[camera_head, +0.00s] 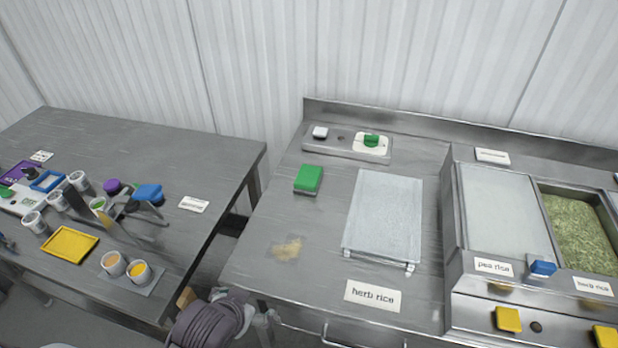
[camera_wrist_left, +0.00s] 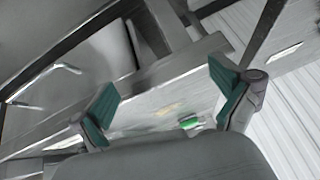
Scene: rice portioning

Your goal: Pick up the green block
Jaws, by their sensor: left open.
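The green block (camera_head: 308,179) lies on the bare left part of the steel counter (camera_head: 255,255), left of a pale flat board. It has a darker base. A small green piece (camera_wrist_left: 190,122) shows between my fingers in the left wrist view, likely this block, at some distance. My left gripper (camera_wrist_left: 163,105) is open and empty, with teal pads spread wide. In the head view my left arm shows low at the counter's front left, and its fingers cannot be made out clearly. My right gripper is not in view.
A switch panel (camera_head: 340,148) with a green knob (camera_head: 371,140) stands behind the block. The pale board (camera_head: 385,215) lies to its right. The rice bins (camera_head: 505,210) stand farther right. A gap separates the counter from the cluttered left table (camera_head: 110,135).

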